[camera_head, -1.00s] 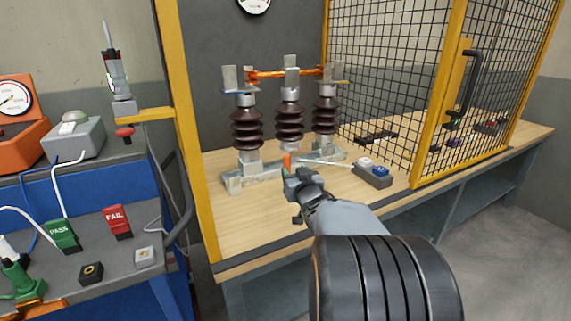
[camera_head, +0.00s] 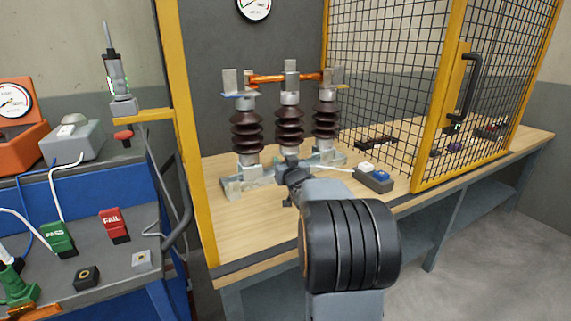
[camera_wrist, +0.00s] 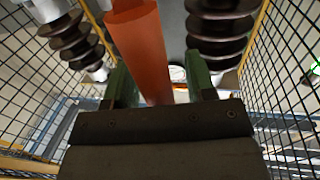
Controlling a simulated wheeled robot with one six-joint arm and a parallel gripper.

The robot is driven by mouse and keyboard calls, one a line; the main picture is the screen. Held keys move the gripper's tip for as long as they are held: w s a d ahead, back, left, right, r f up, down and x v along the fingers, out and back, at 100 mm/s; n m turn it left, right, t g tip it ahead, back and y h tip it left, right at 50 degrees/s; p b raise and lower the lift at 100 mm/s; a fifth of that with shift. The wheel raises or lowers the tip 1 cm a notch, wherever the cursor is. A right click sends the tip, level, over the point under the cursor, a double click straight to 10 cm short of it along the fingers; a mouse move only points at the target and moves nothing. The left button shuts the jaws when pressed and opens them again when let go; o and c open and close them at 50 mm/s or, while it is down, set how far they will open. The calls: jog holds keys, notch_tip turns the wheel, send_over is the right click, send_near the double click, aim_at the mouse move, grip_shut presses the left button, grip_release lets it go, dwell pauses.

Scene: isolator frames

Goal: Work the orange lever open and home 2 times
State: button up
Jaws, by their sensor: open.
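The orange lever (camera_wrist: 145,50) shows in the wrist view, running down between the two green-padded fingers of my gripper (camera_wrist: 160,82). It lies nearer the left finger, and a gap shows on its right. My gripper is open around it, not closed on it. In the head view my gripper (camera_head: 291,176) is in front of the middle brown insulator (camera_head: 289,122), and it hides the lever there. An orange bar (camera_head: 266,78) spans the tops of the insulators on the switch, which stands on a grey metal base (camera_head: 245,185).
A yellow post (camera_head: 185,120) stands left of the bench opening, and a mesh door (camera_head: 440,120) stands at the right. A blue cart (camera_head: 110,190) with PASS and FAIL blocks is at left.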

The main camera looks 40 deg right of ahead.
jog(key=shift+c, duration=0.4)
grip_shut()
